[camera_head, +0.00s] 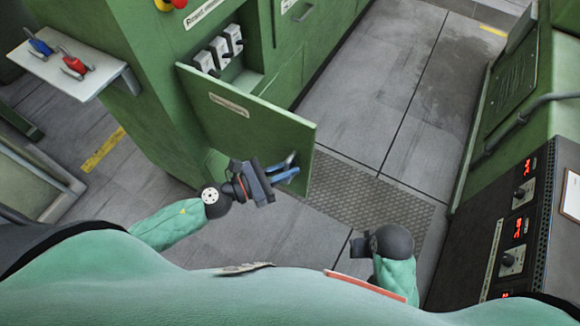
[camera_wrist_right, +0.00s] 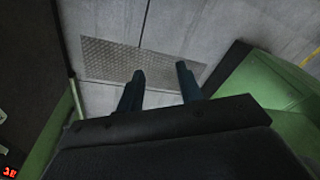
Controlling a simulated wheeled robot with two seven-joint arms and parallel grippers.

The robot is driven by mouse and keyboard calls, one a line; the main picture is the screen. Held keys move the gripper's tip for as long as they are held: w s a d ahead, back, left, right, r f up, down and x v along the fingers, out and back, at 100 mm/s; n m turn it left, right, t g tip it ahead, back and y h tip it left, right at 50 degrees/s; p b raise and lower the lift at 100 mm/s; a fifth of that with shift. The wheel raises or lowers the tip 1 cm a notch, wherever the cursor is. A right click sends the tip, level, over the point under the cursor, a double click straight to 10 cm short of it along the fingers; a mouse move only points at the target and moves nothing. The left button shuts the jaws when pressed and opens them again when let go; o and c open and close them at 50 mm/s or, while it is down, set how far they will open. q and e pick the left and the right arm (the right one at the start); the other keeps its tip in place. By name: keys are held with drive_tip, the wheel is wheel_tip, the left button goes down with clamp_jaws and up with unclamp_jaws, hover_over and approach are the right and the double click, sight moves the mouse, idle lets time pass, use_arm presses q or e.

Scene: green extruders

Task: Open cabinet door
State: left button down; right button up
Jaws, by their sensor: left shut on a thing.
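The green cabinet door (camera_head: 240,112) stands open in the head view, swung out from the green cabinet (camera_head: 165,130). White objects (camera_head: 218,50) show in the compartment behind it. My left gripper (camera_head: 287,168) is at the door's lower right part, by its free edge, with blue fingers shut on the door handle; the handle itself is mostly hidden by the fingers. My right gripper (camera_wrist_right: 160,85) shows in the right wrist view with its two fingers apart and nothing between them, above the floor. In the head view its fingers are hard to make out.
A shelf (camera_head: 75,72) at the left holds a blue tool (camera_head: 40,44) and a red tool (camera_head: 73,65). A dark control panel (camera_head: 515,220) with red displays stands at the right. The floor (camera_head: 385,100) between the machines is clear, with a metal tread plate (camera_head: 370,200).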

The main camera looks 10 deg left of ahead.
use_arm(q)
drive_tip(key=shift+s+a+r, duration=0.1)
drive_tip(key=shift+s+a, duration=0.05)
drive_tip(key=shift+s, duration=0.15)
use_arm(e)
drive_tip(key=shift+s+r, duration=0.25)
drive_tip(key=shift+r, duration=0.35)
drive_tip(key=shift+s+r, duration=0.2)
drive_tip(key=shift+r, duration=0.35)
use_arm(q)
drive_tip(key=c, duration=1.8)
unclamp_jaws()
use_arm(e)
drive_tip(key=shift+f, duration=0.1)
